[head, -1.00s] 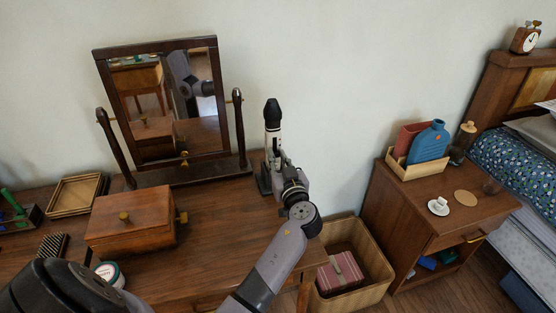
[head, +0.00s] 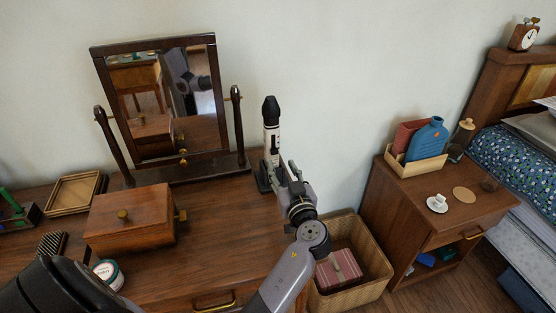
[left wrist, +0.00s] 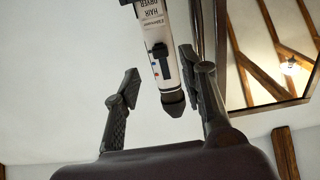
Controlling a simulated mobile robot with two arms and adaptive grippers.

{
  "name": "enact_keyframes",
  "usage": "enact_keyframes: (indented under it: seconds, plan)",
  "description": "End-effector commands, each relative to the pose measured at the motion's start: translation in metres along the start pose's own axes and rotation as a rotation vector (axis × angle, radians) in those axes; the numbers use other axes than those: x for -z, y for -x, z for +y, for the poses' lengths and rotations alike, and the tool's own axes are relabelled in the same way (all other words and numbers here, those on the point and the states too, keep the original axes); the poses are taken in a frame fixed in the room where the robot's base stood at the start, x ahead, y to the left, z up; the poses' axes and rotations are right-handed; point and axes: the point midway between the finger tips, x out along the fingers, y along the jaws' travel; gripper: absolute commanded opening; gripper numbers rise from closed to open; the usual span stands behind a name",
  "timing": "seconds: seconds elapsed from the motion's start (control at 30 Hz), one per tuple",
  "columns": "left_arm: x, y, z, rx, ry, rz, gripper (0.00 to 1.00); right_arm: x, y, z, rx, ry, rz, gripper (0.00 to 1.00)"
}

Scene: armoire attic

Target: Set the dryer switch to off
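The hair dryer (head: 271,142) stands upright on the dresser, to the right of the mirror, with a white body and black nozzle on top. In the left wrist view the dryer (left wrist: 149,22) appears nozzle down, its label upside down. A dark switch (left wrist: 160,52) shows on its side, with small coloured marks nearby; its setting is hard to tell. My left gripper (head: 289,172) is close in front of the dryer's lower body. Its fingers (left wrist: 162,82) are open and empty, with the dryer showing between them; contact is not visible. My right gripper is out of view.
A mirror (head: 120,95) on a stand is left of the dryer. A wooden box (head: 130,220) sits on the dresser (head: 220,230) to the left. A bin (head: 370,285) stands on the floor between dresser and nightstand (head: 440,215).

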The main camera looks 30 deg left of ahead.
Motion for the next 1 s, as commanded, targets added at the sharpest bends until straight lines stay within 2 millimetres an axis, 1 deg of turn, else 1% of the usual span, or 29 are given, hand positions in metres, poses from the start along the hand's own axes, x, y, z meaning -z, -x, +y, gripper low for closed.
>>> enact_keyframes:
  seconds: [0.03,0.1,0.2,0.33,0.5,1.0]
  plan:
    - [-0.001,0.012,0.000,-0.001,0.001,-0.003,0.38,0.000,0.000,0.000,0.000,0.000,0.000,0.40]
    - [-0.001,0.026,0.000,-0.001,0.000,-0.002,0.38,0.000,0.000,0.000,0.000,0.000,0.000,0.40]
    - [-0.001,0.042,-0.001,0.000,0.000,-0.002,0.38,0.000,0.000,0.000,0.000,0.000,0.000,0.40]
    - [-0.001,0.056,0.000,0.000,-0.001,-0.001,0.38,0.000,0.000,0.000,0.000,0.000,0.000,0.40]
    - [0.000,0.061,-0.001,0.002,0.000,0.000,0.38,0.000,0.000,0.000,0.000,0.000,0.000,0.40]
    - [0.000,0.060,0.000,0.001,-0.001,0.000,0.38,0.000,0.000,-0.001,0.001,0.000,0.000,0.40]
